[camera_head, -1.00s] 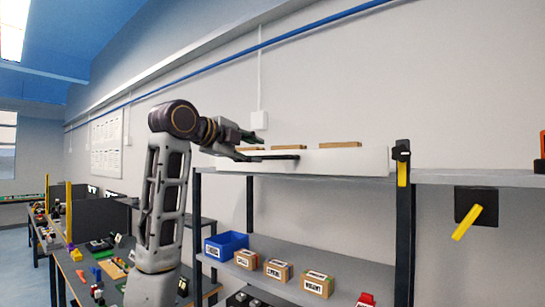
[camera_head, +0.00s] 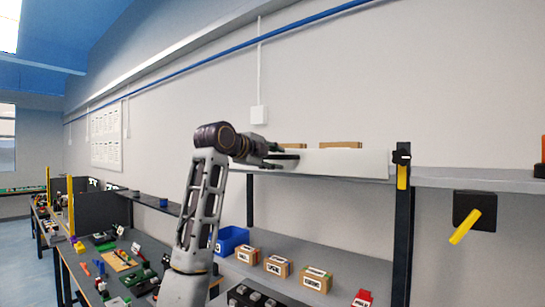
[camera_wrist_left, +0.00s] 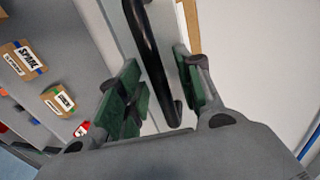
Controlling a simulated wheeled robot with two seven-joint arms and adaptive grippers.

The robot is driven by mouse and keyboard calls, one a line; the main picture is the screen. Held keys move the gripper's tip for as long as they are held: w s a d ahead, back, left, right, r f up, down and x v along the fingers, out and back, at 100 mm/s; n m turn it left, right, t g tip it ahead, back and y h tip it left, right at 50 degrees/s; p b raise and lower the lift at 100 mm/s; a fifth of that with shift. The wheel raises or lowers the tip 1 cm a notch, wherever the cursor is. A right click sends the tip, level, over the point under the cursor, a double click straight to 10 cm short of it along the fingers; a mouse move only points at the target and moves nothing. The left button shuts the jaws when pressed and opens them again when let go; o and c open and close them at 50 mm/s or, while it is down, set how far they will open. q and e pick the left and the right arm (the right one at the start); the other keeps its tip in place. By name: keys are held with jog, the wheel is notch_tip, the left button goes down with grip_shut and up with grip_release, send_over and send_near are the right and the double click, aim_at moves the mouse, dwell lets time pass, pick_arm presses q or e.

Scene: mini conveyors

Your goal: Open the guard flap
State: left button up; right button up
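The guard flap (camera_head: 345,163) looks like the long white panel along the front of the upper shelf, standing upright before several cardboard boxes. In the left wrist view, a black bar handle (camera_wrist_left: 150,55) runs along the pale panel (camera_wrist_left: 118,22). My left gripper (camera_head: 280,152) is at the left part of the panel. In the left wrist view my left gripper (camera_wrist_left: 160,85) is open, with its green-padded fingers on either side of the black handle. I see gaps between the pads and the bar. My right gripper is out of view.
A dark post with a yellow lever (camera_head: 402,176) stands at the panel's right end. Another yellow lever (camera_head: 466,226) is on the wall plate. Labelled boxes (camera_head: 277,266) and a blue bin (camera_head: 231,240) sit on the lower shelf. A cluttered table (camera_head: 125,262) is at left.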

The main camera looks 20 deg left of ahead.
pick_arm(q)
grip_shut()
dwell(0.7)
